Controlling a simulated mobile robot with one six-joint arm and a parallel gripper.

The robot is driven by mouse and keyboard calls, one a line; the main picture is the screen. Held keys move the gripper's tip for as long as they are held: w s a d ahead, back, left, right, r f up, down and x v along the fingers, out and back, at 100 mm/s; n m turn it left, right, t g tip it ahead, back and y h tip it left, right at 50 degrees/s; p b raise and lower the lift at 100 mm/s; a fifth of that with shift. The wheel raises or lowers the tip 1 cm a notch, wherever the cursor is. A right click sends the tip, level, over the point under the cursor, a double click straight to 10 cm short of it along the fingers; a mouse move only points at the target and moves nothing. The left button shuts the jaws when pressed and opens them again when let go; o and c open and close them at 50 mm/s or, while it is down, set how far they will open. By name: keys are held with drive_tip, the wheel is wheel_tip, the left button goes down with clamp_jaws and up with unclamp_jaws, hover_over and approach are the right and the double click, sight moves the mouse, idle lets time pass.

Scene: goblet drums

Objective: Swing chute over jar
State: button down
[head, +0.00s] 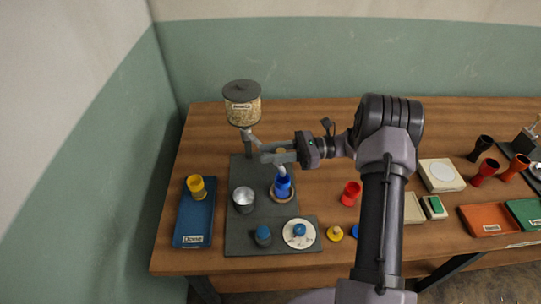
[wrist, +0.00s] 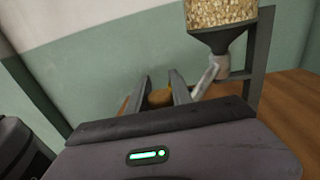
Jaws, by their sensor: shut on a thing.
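The clear hopper (head: 242,108) of pale grains with a dark lid stands at the back left; its lower part shows in the wrist view (wrist: 222,12). A grey chute (head: 256,140) slopes from under it toward my gripper; it also shows in the wrist view (wrist: 206,80). My gripper (head: 272,153) is shut on a brown knob (wrist: 160,97), which appears to be the chute's handle. A pale spout end (head: 282,171) shows just above a blue goblet drum (head: 283,188) on a round wooden ring. A grey metal jar (head: 243,197) stands left of the drum. The fingers partly hide the chute.
A blue tray (head: 193,222) with a yellow goblet lies left. A small dark pot (head: 263,236) and a white dial (head: 299,234) with a blue knob are in front. A red goblet (head: 351,193) stands right of the dark base plate (head: 240,228). More goblets and trays lie far right.

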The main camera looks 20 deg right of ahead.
idle(0.4)
drive_tip(key=c, duration=1.2)
unclamp_jaws()
drive_tip(key=shift+o, duration=0.2)
drive_tip(key=s+d+p, duration=0.2)
drive_tip(key=d+p, duration=0.3)
drive_tip(key=d, duration=1.2)
drive_tip(key=shift+s+p, duration=0.25)
drive_tip(key=shift+p, duration=0.15)
drive_tip(key=shift+d, duration=0.1)
